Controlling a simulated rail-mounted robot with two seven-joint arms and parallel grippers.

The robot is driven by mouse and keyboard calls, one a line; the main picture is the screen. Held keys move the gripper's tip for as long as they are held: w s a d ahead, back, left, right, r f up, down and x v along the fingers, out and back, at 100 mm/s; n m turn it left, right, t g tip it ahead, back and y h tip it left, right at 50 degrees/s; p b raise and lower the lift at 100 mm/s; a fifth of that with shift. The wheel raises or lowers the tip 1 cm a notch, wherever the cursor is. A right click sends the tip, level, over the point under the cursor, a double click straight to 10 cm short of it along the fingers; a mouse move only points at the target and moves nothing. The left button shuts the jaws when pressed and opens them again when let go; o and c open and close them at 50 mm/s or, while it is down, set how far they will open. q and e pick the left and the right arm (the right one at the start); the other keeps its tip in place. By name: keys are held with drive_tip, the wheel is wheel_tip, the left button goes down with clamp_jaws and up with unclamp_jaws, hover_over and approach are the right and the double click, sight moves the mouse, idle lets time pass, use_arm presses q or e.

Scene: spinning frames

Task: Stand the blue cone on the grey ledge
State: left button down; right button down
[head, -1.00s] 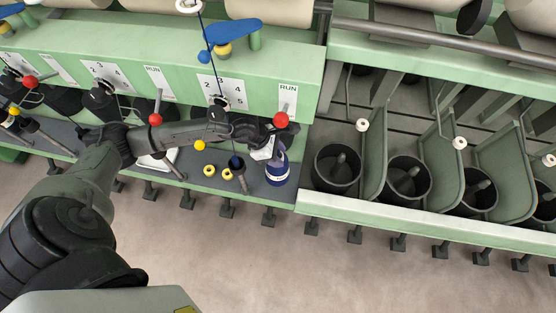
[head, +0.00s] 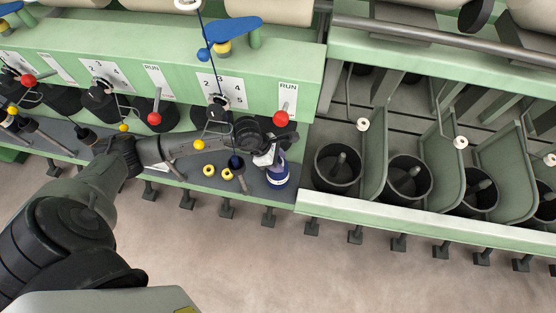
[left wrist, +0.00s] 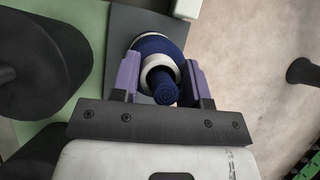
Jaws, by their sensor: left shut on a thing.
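The blue cone (head: 279,177), dark blue with a pale band, is upright at the right end of the grey ledge (head: 250,194). My left gripper (head: 272,161) is shut on its upper part. In the left wrist view the blue cone (left wrist: 153,46) sits between the purple fingers of the gripper (left wrist: 160,75), with the grey ledge (left wrist: 124,27) beyond it. I cannot tell whether its base touches the ledge. My right gripper is not in view.
Yellow rings (head: 209,170) and a dark blue-topped peg (head: 236,163) are on the ledge, left of the cone. A red-knobbed lever (head: 281,118) rises close behind the gripper. Black cans (head: 337,168) stand in the bay to the right.

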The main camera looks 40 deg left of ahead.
use_arm(q)
drive_tip(key=shift+w+a+f, duration=0.1)
drive_tip(key=shift+w+f, duration=0.1)
drive_tip(key=shift+f, duration=0.35)
drive_tip(key=c, duration=0.6)
unclamp_jaws()
drive_tip(key=shift+p+v, duration=0.3)
drive_tip(key=shift+v, duration=3.5)
drive_tip(key=shift+s, duration=0.1)
